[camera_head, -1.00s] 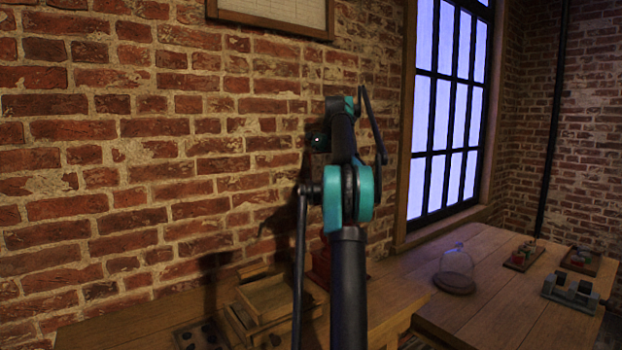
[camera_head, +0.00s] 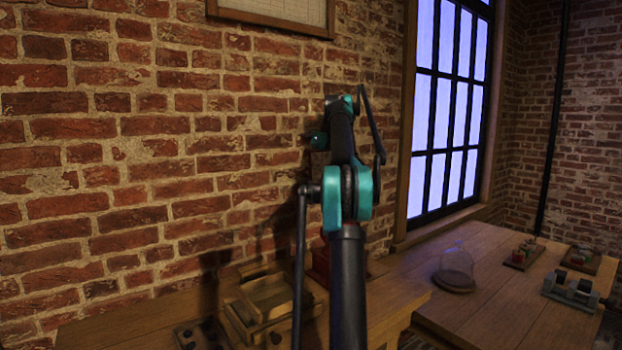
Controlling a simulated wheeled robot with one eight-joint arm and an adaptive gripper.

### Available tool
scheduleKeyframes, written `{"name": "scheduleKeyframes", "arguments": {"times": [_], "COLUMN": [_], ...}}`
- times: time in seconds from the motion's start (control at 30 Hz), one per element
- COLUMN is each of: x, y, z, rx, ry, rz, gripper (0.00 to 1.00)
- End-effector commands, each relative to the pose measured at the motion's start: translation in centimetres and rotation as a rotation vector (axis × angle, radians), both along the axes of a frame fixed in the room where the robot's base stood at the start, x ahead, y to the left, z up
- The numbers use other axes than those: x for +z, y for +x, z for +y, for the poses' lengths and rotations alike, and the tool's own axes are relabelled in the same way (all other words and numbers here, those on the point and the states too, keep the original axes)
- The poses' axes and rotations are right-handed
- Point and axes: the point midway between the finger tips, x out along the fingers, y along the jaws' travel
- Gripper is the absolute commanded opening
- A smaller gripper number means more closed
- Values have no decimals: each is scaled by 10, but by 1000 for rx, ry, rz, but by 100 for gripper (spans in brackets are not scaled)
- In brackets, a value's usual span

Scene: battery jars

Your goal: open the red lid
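Two small boards with jar-like pieces sit at the far end of the right table. The nearer-left one (camera_head: 524,256) carries small pieces with a reddish top (camera_head: 528,246). The right one (camera_head: 581,260) carries a small piece with some red on it (camera_head: 578,257). They are too small and dim for me to tell which has the red lid, or whether it is shut. My arm stands upright in the middle of the view, well left of these boards. The fingers of my gripper do not show.
A glass dome (camera_head: 456,268) on a round base and a grey metal fixture (camera_head: 571,290) stand on the right table (camera_head: 490,315). Wooden trays (camera_head: 266,298) and a red object (camera_head: 320,262), partly behind my arm, are on the left bench. A brick wall lies close behind.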

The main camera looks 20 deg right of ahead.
Motion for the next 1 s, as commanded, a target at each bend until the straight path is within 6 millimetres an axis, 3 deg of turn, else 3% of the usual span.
{"name": "scheduleKeyframes", "arguments": {"times": [0.23, 0.27, 0.43, 1.0], "x": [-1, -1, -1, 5], "y": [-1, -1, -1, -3], "z": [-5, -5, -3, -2], "rx": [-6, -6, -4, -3], "ry": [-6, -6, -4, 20], "rz": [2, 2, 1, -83], "gripper": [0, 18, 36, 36]}}
